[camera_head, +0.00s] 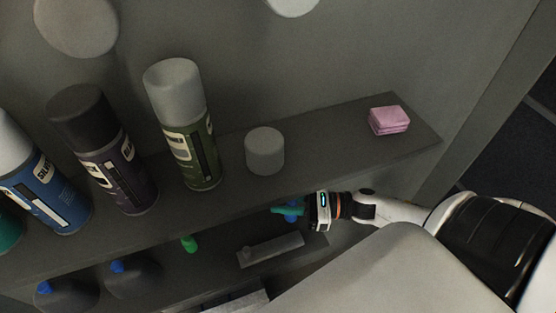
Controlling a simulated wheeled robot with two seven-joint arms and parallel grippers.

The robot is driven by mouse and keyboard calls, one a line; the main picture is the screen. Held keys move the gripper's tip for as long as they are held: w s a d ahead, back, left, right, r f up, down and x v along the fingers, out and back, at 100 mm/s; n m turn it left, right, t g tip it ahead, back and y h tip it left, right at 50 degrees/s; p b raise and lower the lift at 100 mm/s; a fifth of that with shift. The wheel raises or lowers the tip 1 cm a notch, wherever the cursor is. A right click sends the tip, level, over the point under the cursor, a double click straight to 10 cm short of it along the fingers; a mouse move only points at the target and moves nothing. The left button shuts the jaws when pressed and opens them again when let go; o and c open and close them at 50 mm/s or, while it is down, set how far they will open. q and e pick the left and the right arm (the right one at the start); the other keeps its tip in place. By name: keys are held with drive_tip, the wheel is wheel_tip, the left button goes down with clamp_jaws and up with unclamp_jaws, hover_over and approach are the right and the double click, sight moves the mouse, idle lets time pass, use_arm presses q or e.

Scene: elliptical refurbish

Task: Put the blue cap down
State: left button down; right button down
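My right gripper (286,210) reaches in from the right, just below the upper shelf's front edge and above the lower shelf. A small blue cap (293,217) shows at its fingers, above and below the near teal finger. The gripper appears shut on this cap; the far finger is hidden. Two other blue caps, one (117,266) and another (44,287), sit on dark bottles on the lower shelf at the left. My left gripper is not in view.
The upper shelf (340,130) carries several spray cans (182,125), a grey cylinder (265,151) and pink sponges (389,121). On the lower shelf are a green cap (190,243) and a grey block (271,249). Upper shelf room is clear between cylinder and sponges.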

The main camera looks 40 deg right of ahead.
drive_tip(key=w+f+b, duration=0.1)
drive_tip(key=f+b, duration=0.1)
drive_tip(key=w+f+b, duration=0.1)
drive_tip(key=f+b, duration=0.1)
drive_tip(key=w+f+b, duration=0.1)
drive_tip(key=f+b, duration=0.2)
drive_tip(key=shift+w+d+f, duration=0.1)
drive_tip(key=shift+w+d, duration=0.1)
drive_tip(key=shift+d, duration=0.2)
drive_tip(key=shift+w+f, duration=0.1)
drive_tip(key=shift+w, duration=0.05)
drive_tip(key=c, duration=1.3)
unclamp_jaws()
